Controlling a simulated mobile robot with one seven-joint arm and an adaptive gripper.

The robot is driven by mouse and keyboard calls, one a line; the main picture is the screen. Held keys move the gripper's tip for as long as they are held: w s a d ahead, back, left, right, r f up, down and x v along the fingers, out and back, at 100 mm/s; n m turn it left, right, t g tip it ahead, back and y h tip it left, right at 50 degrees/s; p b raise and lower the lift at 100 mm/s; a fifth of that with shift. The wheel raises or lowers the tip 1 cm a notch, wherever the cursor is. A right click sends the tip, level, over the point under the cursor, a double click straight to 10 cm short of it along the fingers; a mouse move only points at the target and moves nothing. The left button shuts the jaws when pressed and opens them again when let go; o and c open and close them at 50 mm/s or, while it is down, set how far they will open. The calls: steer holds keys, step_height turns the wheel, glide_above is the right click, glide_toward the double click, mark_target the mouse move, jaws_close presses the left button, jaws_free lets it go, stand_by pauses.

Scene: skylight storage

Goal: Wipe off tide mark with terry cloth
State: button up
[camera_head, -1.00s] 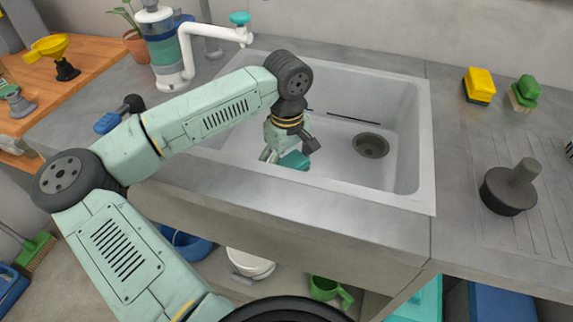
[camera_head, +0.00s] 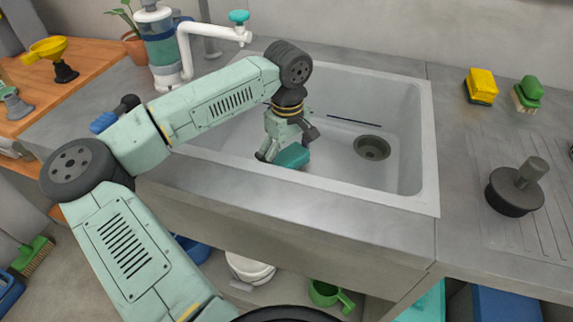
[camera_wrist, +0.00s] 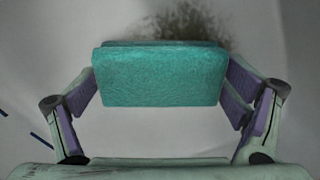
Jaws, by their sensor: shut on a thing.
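My gripper (camera_head: 280,155) is inside the sink (camera_head: 410,150), shut on a folded teal terry cloth (camera_wrist: 160,78). In the head view the cloth (camera_head: 293,157) is low in the basin, near its front wall; I cannot tell whether it touches the surface. A dark blue broken line (camera_head: 352,121) runs along the far side of the basin; two pieces of it (camera_wrist: 42,141) show at the left in the wrist view. A dark speckled smudge (camera_wrist: 190,22) shows just beyond the cloth in the wrist view, partly hidden by it. I cannot tell which is the tide mark.
The drain (camera_head: 371,147) is right of my gripper. A white tap (camera_head: 205,32) stands behind the sink's left side. A yellow sponge (camera_head: 481,86), a green brush (camera_head: 527,93) and a dark round-based tool (camera_head: 516,187) are on the right counter.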

steer(key=shift+w+d, duration=0.1)
steer(key=shift+w, duration=2.85)
steer(key=shift+f+b, duration=0.85)
steer(key=shift+s+a+b, duration=0.2)
steer(key=shift+s+a, duration=0.05)
steer(key=shift+s, duration=0.45)
steer(key=shift+s+a+b, duration=0.15)
steer(key=shift+s+a, duration=0.05)
steer(key=shift+s, duration=0.55)
steer(key=shift+s+a+b, duration=0.2)
steer(key=shift+s+a, duration=0.05)
steer(key=shift+s, duration=0.45)
steer(key=shift+s, duration=0.1)
steer(key=shift+s+a+b, duration=0.25)
steer(key=shift+s, duration=0.4)
steer(key=shift+s+a+b, duration=0.2)
steer(key=shift+s, duration=0.5)
steer(key=shift+s+a+b, duration=0.25)
steer(key=shift+s, duration=0.4)
steer(key=shift+s, duration=0.1)
